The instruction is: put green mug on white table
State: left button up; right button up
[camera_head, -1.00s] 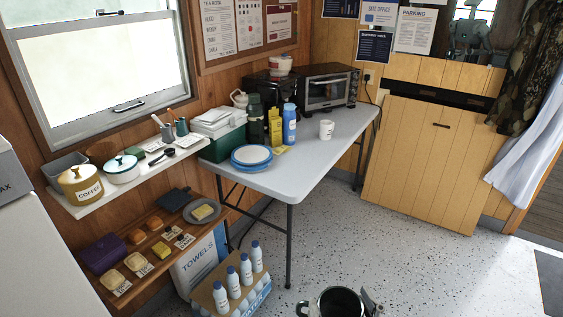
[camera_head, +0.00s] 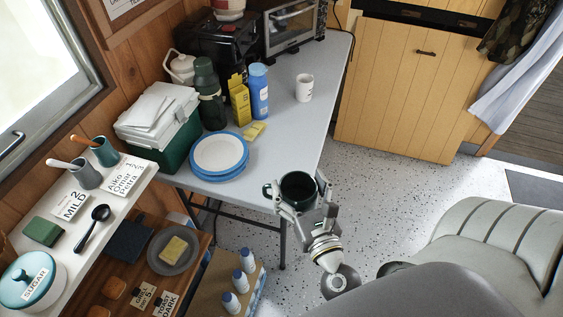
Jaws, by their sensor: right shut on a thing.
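A dark green mug (camera_head: 297,186) is held in my right gripper (camera_head: 300,200), which is shut on it. The mug is upright with its open top facing the camera, and its handle points left. It is in front of the white table (camera_head: 291,127), near the table's front right corner. From this view I cannot tell whether it is above the tabletop's height. My left gripper is not in view.
On the table stand blue-rimmed plates (camera_head: 219,153), a yellow sponge (camera_head: 253,132), a blue bottle (camera_head: 259,92), a yellow box (camera_head: 239,101), a green flask (camera_head: 208,92), a green toolbox (camera_head: 160,123) and a white mug (camera_head: 304,88).

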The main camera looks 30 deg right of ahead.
aim_at(311, 179)
jog(key=d, duration=0.1)
jog(key=d+h+p, duration=0.1)
jog(key=d+m+h, duration=0.1)
jog(key=shift+w+d+r+g, duration=0.15)
jog(key=shift+w+r+g, duration=0.15)
jog(key=shift+w+r, duration=0.1)
jog(key=shift+w+d+f+m+h+p, duration=0.3)
jog(key=shift+w+d+f, duration=0.25)
jog(key=shift+w+d, duration=0.05)
pick_arm(q)
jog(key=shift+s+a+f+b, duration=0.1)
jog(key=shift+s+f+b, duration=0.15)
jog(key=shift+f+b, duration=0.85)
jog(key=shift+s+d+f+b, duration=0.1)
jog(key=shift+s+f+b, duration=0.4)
jog(key=shift+b, duration=1.05)
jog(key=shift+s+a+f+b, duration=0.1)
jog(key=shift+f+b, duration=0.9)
jog(key=shift+b, duration=0.35)
pick_arm(e)
jog(key=shift+w+d+f, duration=0.3)
jog(key=shift+w+f, duration=1.7)
jog(key=shift+f, duration=0.05)
jog(key=shift+w+d+f, duration=0.3)
jog(key=shift+w+f, duration=1.7)
jog(key=shift+f, duration=0.05)
jog(key=shift+w+d+f, duration=0.3)
jog(key=shift+w+f, duration=1.7)
jog(key=shift+f, duration=0.05)
